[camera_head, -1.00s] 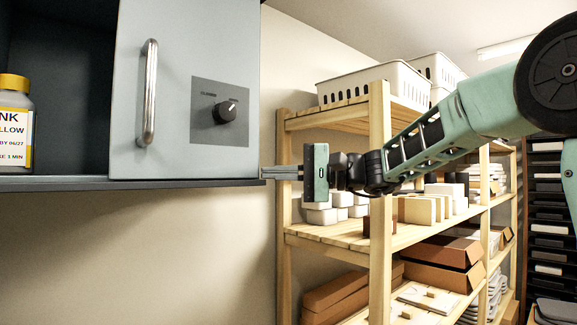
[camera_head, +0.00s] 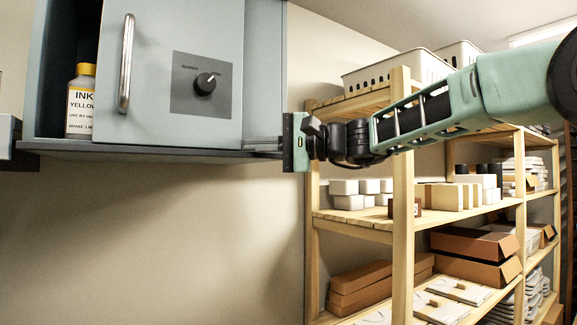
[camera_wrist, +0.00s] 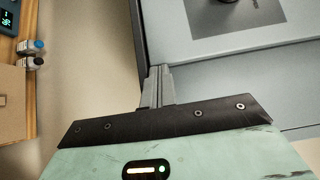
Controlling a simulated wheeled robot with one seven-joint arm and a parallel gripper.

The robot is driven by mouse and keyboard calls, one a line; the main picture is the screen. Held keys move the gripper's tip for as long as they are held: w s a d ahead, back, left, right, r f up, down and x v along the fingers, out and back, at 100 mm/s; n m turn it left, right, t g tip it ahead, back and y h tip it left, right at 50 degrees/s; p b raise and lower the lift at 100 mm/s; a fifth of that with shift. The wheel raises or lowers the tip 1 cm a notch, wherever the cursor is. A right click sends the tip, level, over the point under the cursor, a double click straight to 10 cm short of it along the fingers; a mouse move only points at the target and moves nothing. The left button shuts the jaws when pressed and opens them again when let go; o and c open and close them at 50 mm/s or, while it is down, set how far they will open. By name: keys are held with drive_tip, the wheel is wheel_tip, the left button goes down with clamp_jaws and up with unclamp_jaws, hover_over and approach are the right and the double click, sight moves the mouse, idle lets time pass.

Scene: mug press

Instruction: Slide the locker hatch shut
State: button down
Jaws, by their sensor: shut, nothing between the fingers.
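The locker hatch (camera_head: 170,70) is a pale blue-grey sliding panel with an upright metal handle (camera_head: 126,63) and a black dial on a dark plate (camera_head: 203,84). A dark gap stays open to its left, where a yellow-capped ink bottle (camera_head: 81,101) shows inside the locker (camera_head: 265,70). My gripper (camera_head: 246,143) is shut and empty, pointing left across the locker's lower right front. Its fingertips appear to touch the hatch's right edge, low down. The wrist view shows the closed fingers (camera_wrist: 158,86) against the hatch edge, with part of the dial plate (camera_wrist: 245,12) beyond.
A wooden shelf rack (camera_head: 402,200) stands to the right, below and behind my arm, holding white baskets (camera_head: 395,78), blocks and cardboard boxes (camera_head: 475,255). A grey box-like part (camera_head: 8,138) shows at the left edge. The wall below the locker is clear.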

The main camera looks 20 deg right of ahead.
sight(200, 141)
drive_tip(key=a+b, duration=0.1)
drive_tip(key=a, duration=0.2)
drive_tip(key=s+a+b, duration=0.1)
drive_tip(key=a, duration=0.1)
drive_tip(key=s+a+b, duration=0.1)
drive_tip(key=a, duration=0.2)
drive_tip(key=shift+s+a+f+b, duration=0.15)
drive_tip(key=shift+s+a+b, duration=0.15)
drive_tip(key=shift+b, duration=0.1)
drive_tip(key=shift+a, duration=0.1)
drive_tip(key=shift+s+a, duration=0.1)
